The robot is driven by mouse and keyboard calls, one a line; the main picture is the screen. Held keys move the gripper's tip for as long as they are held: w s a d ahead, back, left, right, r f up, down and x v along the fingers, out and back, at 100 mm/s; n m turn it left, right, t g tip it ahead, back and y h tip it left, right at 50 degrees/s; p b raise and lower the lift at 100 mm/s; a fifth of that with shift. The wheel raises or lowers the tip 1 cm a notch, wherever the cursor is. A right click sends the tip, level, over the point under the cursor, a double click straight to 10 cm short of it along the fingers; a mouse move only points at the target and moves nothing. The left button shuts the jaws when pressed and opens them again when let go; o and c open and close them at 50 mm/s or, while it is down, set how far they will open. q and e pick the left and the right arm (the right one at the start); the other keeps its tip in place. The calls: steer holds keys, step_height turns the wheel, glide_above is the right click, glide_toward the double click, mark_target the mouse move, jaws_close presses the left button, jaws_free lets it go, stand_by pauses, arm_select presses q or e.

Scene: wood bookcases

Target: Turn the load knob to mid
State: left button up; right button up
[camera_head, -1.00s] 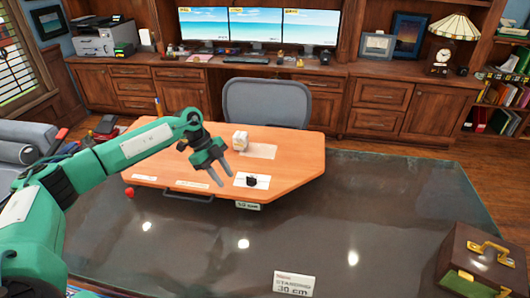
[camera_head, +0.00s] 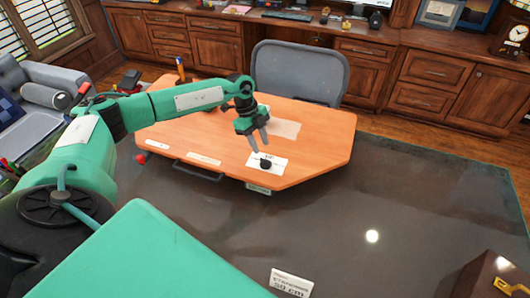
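A small black knob (camera_head: 265,164) sits on a white plate (camera_head: 279,167) near the front edge of the orange wooden board. My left gripper (camera_head: 262,149) points down just above and behind the knob. Its two dark fingers are spread apart with nothing visible between them. The fingertips look very near the knob, but I cannot tell whether they touch it. The knob's pointer direction and the plate's markings are too small to read. My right gripper is not in view.
The orange board (camera_head: 325,140) has a handle (camera_head: 198,172) and a red ball-shaped part (camera_head: 141,158) at its front left. A grey chair (camera_head: 300,70) stands behind it.

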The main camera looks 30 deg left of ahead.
mark_target(266, 160)
arm_select(q)
steer(key=p+x, duration=0.1)
steer(key=x, duration=0.5)
jaws_close()
